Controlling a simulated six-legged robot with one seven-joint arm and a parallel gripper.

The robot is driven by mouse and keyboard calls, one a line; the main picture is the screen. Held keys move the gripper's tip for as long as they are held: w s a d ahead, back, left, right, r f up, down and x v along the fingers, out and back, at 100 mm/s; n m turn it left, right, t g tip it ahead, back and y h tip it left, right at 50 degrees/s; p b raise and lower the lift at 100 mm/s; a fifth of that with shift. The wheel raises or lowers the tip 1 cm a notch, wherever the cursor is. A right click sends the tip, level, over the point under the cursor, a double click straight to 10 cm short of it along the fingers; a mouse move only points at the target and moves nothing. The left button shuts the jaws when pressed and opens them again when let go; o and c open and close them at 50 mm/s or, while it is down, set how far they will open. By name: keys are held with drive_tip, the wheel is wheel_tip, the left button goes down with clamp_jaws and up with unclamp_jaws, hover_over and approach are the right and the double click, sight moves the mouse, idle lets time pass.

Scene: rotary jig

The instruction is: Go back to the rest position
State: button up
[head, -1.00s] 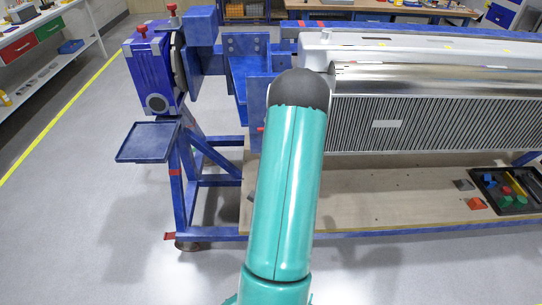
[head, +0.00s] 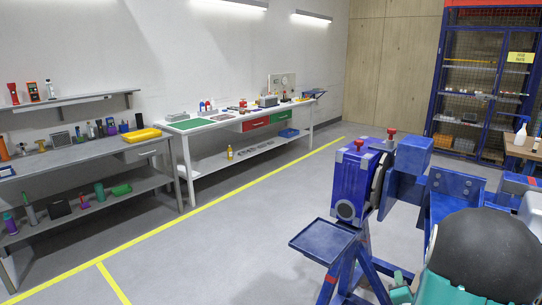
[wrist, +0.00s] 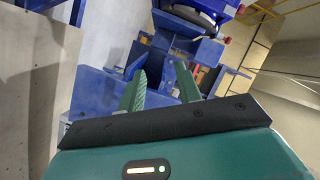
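My gripper (wrist: 160,78) shows in the wrist view with its two green fingers apart and nothing between them. Beyond the fingers is the blue frame of the rotary jig (wrist: 97,98), tilted in this view. In the head view the jig's blue end unit (head: 355,185) with red knobs stands at the right of centre. A small blue tray (head: 325,240) sticks out below it. My teal arm with its dark rounded joint fills the bottom right corner of the head view. My gripper is out of the head view.
A white bench (head: 205,122) and a grey bench (head: 75,152) with tools stand along the left wall. A yellow line (head: 215,197) crosses the grey floor. A blue mesh cabinet (head: 470,90) stands at the back right. The floor left of the jig is clear.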

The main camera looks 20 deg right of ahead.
drive_tip(key=w+a+r+n+g+y, duration=0.1)
drive_tip(key=w+a+r+n+y, duration=0.15)
drive_tip(key=a, duration=0.45)
drive_tip(key=w+a+r+n+g+y, duration=0.1)
drive_tip(key=w+a+r+n, duration=0.1)
drive_tip(key=a+r+n, duration=0.35)
drive_tip(key=w+a+r+n+y, duration=0.2)
drive_tip(key=w+a, duration=0.1)
drive_tip(key=a, duration=0.5)
drive_tip(key=s+a+r+n+g+y, duration=0.2)
drive_tip(key=s+a+n, duration=0.2)
drive_tip(key=s+a, duration=0.3)
drive_tip(key=s+a+r+n+g+y, duration=0.2)
drive_tip(key=s+a+n, duration=0.3)
drive_tip(key=a, duration=0.8)
drive_tip(key=s+r+y, duration=0.1)
drive_tip(key=s, duration=0.2)
drive_tip(key=shift+a+n+g, duration=0.2)
drive_tip(key=shift+n+g, duration=0.1)
drive_tip(key=shift+g, duration=0.1)
